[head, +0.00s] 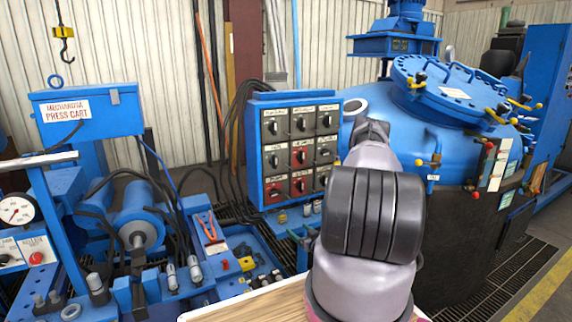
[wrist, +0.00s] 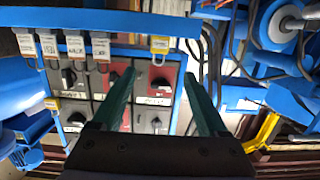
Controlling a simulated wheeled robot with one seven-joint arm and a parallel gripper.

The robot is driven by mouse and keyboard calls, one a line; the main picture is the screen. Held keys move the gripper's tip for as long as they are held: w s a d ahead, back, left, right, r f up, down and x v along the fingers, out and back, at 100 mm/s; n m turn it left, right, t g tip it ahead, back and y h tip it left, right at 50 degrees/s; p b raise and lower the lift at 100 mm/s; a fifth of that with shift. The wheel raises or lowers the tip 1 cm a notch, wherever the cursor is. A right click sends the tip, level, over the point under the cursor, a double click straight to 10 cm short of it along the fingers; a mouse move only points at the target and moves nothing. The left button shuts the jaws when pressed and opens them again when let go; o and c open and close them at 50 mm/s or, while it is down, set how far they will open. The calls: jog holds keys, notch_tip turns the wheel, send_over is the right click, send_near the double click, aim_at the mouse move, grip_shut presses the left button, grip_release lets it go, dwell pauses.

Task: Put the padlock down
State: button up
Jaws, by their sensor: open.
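My gripper (wrist: 160,76) shows in the wrist view as two green fingers, spread apart with nothing held between them. A yellow padlock (wrist: 159,44) is seen past the fingertips, in line with the gap, at the blue rail along the panel's edge. It appears apart from the fingers, though the depth is hard to judge. In the head view a small yellow padlock (head: 282,215) shows under the left part of the switch panel (head: 256,150).
Several pale-tagged padlocks (wrist: 75,46) sit along the same rail. Rotary switches cover the panel. The blue furnace vessel (head: 440,110) stands at right, the press cart (head: 88,115) at left. Hoses and cables hang beside the panel. A wooden surface (head: 255,303) lies in front.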

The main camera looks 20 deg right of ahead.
jog(key=w+a+r+n+g+y, duration=0.25)
jog(key=a+r+n+y, duration=0.5)
jog(key=r+n, duration=0.5)
jog(key=w+a+r+n+g+y, duration=0.1)
jog(key=a+r+n+g+y, duration=0.2)
jog(key=a+r+n+y, duration=0.7)
jog(key=s+a+r+n+g+h, duration=0.45)
jog(key=s+r+n, duration=0.45)
jog(key=n, duration=0.4)
jog(key=s+a+r+n+g+h, duration=0.4)
jog(key=s+r+n, duration=0.3)
jog(key=r+n, duration=0.6)
jog(key=s+d+r+n+t+h, duration=0.2)
jog(key=s+n, duration=0.4)
jog(key=n, duration=0.3)
jog(key=s+d+r+n+t+h, duration=0.2)
jog(key=s+d+r+n+h, duration=0.2)
jog(key=r+n, duration=0.3)
jog(key=s+n+h, duration=0.1)
jog(key=n, duration=0.2)
jog(key=shift+s+d+t+h, duration=0.3)
jog(key=shift+s+d+t, duration=0.05)
jog(key=shift+t, duration=0.05)
jog(key=shift+r, duration=0.1)
